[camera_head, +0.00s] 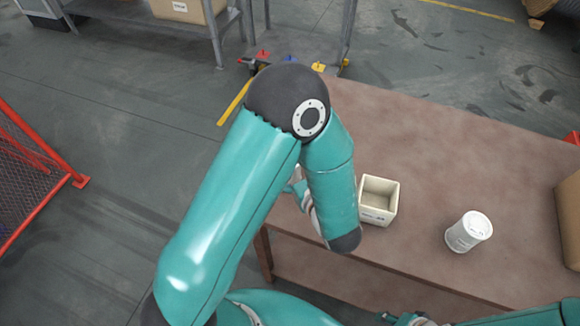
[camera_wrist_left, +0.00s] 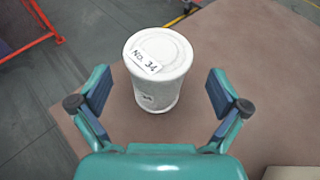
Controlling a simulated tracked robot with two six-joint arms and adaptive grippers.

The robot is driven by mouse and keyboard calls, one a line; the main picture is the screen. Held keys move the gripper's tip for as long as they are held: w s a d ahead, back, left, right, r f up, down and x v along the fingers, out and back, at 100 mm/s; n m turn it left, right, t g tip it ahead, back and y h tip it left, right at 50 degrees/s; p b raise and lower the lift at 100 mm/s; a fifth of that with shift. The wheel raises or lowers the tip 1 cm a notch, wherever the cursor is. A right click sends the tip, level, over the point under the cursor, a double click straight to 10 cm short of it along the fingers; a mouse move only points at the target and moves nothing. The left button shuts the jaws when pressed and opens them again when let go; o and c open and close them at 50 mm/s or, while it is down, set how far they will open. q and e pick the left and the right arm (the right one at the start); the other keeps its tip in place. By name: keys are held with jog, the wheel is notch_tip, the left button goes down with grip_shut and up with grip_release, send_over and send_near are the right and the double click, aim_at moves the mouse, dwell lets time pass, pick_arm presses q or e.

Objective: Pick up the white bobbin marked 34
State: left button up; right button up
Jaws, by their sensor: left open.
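The white bobbin marked No. 34 (camera_wrist_left: 160,85) stands upright on the brown table in the left wrist view, its label on the top face. My left gripper (camera_wrist_left: 159,75) is open, with one finger to each side of the bobbin in the picture. Gaps show on both sides and nothing is held; how far the fingers are above it I cannot tell. In the head view my left arm hides this bobbin and most of the gripper. Part of my right gripper (camera_head: 408,319) shows at the bottom edge; its jaws are unclear.
Another white bobbin (camera_head: 468,232), its label unreadable, stands on the table (camera_head: 455,150) to the right. An open cream box (camera_head: 379,198) is between it and my left arm. A cardboard box (camera_head: 569,215) is at the right edge. A grey rack (camera_head: 216,40) stands behind.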

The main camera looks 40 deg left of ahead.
pick_arm(q)
jog(key=shift+x, duration=1.6)
jog(key=shift+c, duration=0.3)
jog(key=c, duration=1.3)
jog(key=shift+o, duration=0.2)
jog(key=shift+r, duration=0.15)
notch_tip(320, 180, up, 20)
jog(key=p, duration=0.1)
